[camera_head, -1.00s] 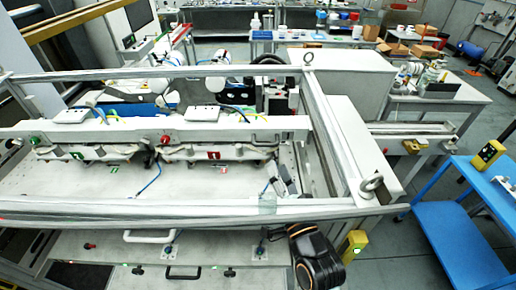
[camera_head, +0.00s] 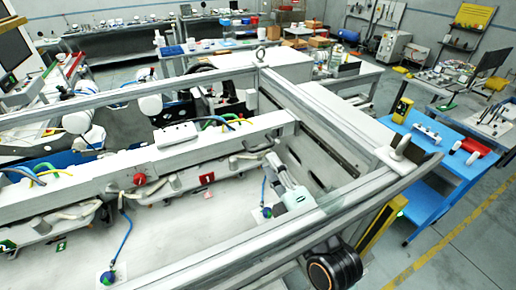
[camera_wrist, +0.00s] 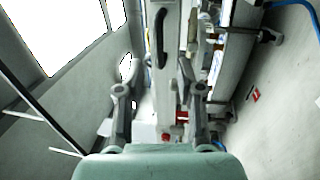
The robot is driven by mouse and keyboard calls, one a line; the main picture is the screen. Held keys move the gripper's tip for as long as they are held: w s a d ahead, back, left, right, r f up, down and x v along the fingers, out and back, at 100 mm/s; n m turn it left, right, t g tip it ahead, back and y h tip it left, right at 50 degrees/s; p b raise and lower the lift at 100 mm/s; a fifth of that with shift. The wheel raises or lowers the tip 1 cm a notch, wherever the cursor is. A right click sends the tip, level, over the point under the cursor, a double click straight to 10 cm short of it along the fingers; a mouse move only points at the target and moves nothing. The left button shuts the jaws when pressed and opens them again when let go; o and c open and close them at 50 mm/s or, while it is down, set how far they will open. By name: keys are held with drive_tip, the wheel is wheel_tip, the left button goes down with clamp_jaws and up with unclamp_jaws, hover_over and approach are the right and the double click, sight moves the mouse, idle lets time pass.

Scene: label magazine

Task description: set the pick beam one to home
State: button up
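Pick beam one is the long pale rail assembly (camera_head: 180,188) with the red label "1" (camera_head: 207,179) and a red knob (camera_head: 139,179), hanging inside the white frame in the head view. My gripper (camera_head: 273,162) is inside the frame, to the right of the label and near the beam's right end. It points up and away from the front rail. In the wrist view, my gripper's two fingers (camera_wrist: 160,92) stand apart with nothing clearly held between them. A red part (camera_wrist: 182,117) shows beyond the fingers, and the red label (camera_wrist: 255,95) is to the right.
A white top crossbar (camera_head: 150,165) runs above the beam. The thick front rail (camera_head: 230,250) and right side rail (camera_head: 315,115) bound the space. Blue hoses (camera_head: 124,240) rise from the white floor plate. A blue table (camera_head: 430,150) stands outside on the right.

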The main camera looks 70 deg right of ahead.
sight(260, 149)
drive_tip(key=p+x, duration=0.1)
drive_tip(key=x, duration=0.5)
drive_tip(key=shift+w+d, duration=0.15)
drive_tip(key=shift+w, duration=0.05)
drive_tip(key=shift+c, duration=0.2)
clamp_jaws()
